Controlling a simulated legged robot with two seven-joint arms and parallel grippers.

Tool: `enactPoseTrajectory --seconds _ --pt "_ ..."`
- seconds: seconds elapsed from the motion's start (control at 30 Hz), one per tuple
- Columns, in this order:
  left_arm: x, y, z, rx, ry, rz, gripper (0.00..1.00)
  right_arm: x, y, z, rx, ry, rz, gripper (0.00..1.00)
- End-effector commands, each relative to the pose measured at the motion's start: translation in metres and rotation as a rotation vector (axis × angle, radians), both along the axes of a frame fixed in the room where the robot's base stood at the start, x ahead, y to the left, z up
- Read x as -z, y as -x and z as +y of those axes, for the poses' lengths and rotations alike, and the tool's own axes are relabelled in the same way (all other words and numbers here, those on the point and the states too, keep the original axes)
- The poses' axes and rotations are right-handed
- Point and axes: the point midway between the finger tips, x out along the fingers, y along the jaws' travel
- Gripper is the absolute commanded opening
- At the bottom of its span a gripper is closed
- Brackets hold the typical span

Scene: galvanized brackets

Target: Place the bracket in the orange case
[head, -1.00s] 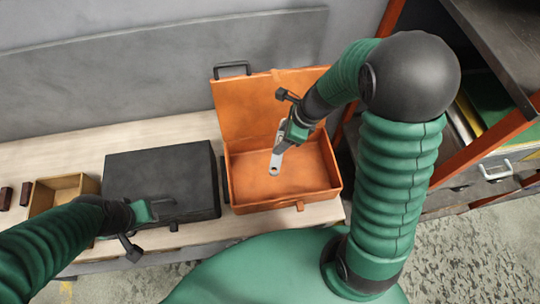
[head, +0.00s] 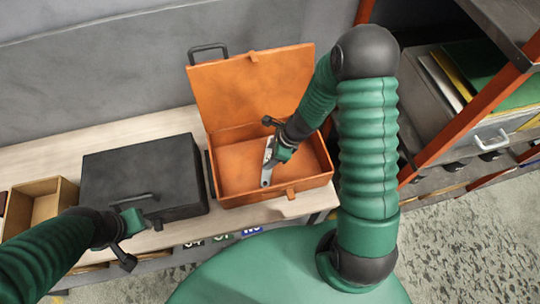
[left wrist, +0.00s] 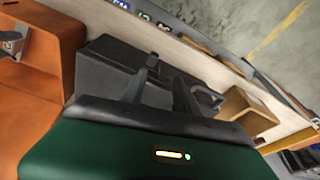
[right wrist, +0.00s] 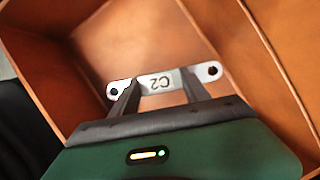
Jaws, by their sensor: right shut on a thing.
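The orange case (head: 224,202) stands on the bench with its lid up, right of the closed black case. My right gripper (head: 274,154) is down inside the orange case. It is shut on a grey metal bracket (head: 267,170). In the right wrist view the bracket (right wrist: 160,83) spans across between the two fingers, with a hole at each end and "C2" marked on it, upside down. Whether it touches the case floor I cannot tell. My left gripper (head: 134,224) is over the front of the black case; its fingers (left wrist: 160,88) stand apart with nothing between them.
The closed black case (head: 130,175) stands left of the orange case. A small open wooden box (head: 60,208) is further left. A shelf rack with an orange post (head: 440,150) stands at the right. The case's walls surround the right gripper.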

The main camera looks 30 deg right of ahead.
Motion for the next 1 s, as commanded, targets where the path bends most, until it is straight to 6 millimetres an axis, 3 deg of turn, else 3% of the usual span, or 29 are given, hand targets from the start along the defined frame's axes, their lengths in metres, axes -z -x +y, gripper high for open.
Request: enactPoseTrajectory --seconds 0.1,0.13,0.27,0.63,1.0 --pt "0.001 0.000 0.000 0.000 0.000 -0.001 0.36 0.001 -0.001 0.000 -0.001 0.000 0.000 0.00" --pt "0.000 0.000 0.000 0.000 0.000 -0.001 0.36 0.000 0.000 0.000 -0.001 0.000 0.000 0.58" --pt "0.000 0.000 0.000 0.000 0.000 0.000 0.36 0.000 0.000 0.000 -0.001 0.000 0.000 0.75" --pt "-0.004 0.000 0.000 0.000 0.000 0.000 0.36 -0.007 0.000 -0.001 -0.001 0.001 -0.001 0.76" --pt "-0.032 0.000 0.000 0.000 0.000 0.000 0.36 -0.089 0.020 -0.028 0.000 0.002 -0.004 0.76"
